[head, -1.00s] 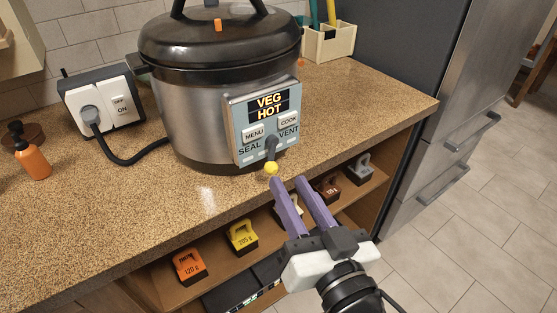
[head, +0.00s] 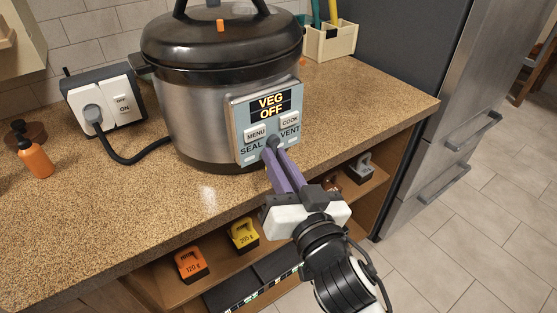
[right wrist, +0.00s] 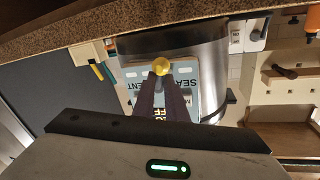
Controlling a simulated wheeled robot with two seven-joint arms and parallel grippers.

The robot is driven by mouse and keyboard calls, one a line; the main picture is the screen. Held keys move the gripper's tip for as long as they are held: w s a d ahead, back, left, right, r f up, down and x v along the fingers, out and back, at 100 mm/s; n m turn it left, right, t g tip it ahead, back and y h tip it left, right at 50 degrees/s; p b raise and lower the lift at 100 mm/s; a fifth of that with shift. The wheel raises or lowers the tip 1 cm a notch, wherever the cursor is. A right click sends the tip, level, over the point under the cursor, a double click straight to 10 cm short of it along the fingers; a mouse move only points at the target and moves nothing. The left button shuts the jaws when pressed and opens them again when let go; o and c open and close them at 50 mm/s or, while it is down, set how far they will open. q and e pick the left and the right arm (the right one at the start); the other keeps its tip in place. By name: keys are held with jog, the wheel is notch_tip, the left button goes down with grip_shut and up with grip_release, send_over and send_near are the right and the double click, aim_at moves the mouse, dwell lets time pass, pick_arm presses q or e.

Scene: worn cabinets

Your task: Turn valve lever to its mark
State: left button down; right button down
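The pressure cooker (head: 205,115) stands on the counter, its blue-grey panel (head: 247,130) facing forward with SEAL printed at lower left and VENT at lower right. The display reads VEG OFF. The dark pivot of the valve lever (head: 272,142) shows below the buttons; my fingers hide the rest in the head view. Its yellow knob (right wrist: 162,66) shows at the fingertips in the right wrist view. My right gripper (head: 274,151) is at the panel, its purple fingers drawn close together around the lever; it looks shut on it. The left gripper is not in view.
An outlet box (head: 104,102) and an orange bottle (head: 36,158) are on the left of the counter. A utensil holder (head: 330,40) stands behind right. Orange (head: 190,264) and yellow (head: 242,235) weights sit on the shelf below the counter edge.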

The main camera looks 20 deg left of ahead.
jog(key=shift+w+d+f+n, duration=0.1)
jog(key=shift+n, duration=0.2)
jog(key=shift+w+d+n+t+y+b, duration=0.2)
jog(key=shift+n+y, duration=0.25)
jog(key=shift+n, duration=1.1)
jog(key=shift+w+d+n+t+y+b, duration=0.15)
jog(key=shift+w+n+y, duration=0.2)
jog(key=shift+n, duration=1.25)
jog(key=shift+w+d+n+t+y, duration=0.15)
jog(key=shift+n+y, duration=0.35)
jog(key=shift+n, duration=1.05)
jog(key=shift+d, duration=0.1)
jog(key=c, duration=1.8)
grip_release()
jog(key=shift+c, duration=0.2)
